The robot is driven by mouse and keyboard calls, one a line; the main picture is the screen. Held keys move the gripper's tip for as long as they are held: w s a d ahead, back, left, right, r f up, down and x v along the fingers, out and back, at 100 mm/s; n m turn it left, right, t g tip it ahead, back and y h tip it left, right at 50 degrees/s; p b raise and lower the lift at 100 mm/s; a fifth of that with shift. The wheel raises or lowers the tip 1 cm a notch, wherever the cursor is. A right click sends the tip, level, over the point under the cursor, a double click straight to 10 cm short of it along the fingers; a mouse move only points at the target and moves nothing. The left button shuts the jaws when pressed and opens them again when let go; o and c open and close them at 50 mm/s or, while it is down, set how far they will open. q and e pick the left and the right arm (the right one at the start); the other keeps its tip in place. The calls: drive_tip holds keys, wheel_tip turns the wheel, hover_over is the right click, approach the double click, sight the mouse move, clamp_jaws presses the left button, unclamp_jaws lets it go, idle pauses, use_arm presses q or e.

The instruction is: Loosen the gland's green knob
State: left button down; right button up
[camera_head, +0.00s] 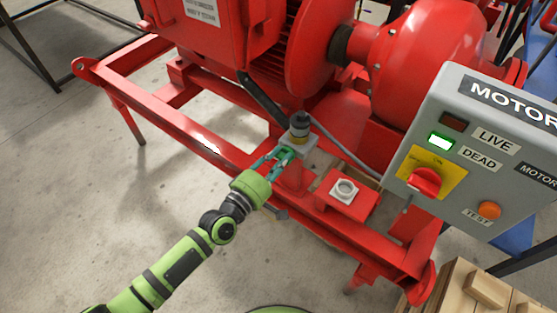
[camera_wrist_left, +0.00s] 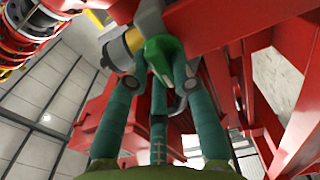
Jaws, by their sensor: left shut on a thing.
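The gland (camera_head: 300,132) stands on a small grey bracket on the red skid frame, with a black top and a brass-coloured band. In the left wrist view the gland (camera_wrist_left: 122,46) shows as a grey and yellowish fitting. The green knob (camera_wrist_left: 163,50) sits beside it, between the teal fingertips. My left gripper (camera_head: 284,156) reaches in from the lower left and is shut on the knob. It also shows in the left wrist view (camera_wrist_left: 160,76), with fingers around the knob. In the head view the fingers mostly hide the knob. My right gripper is not in view.
A grey motor control box (camera_head: 480,150) with a red switch and lit green lamp stands at right. A red pedestal with a square fitting (camera_head: 344,190) is right of the gripper. A black cable (camera_head: 262,98) runs to the gland. Wooden crates (camera_head: 480,290) stand lower right.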

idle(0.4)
use_arm(q)
drive_tip(key=c, duration=1)
unclamp_jaws()
drive_tip(key=shift+c, duration=0.2)
drive_tip(key=shift+s, duration=0.1)
drive_tip(key=v, duration=1.2)
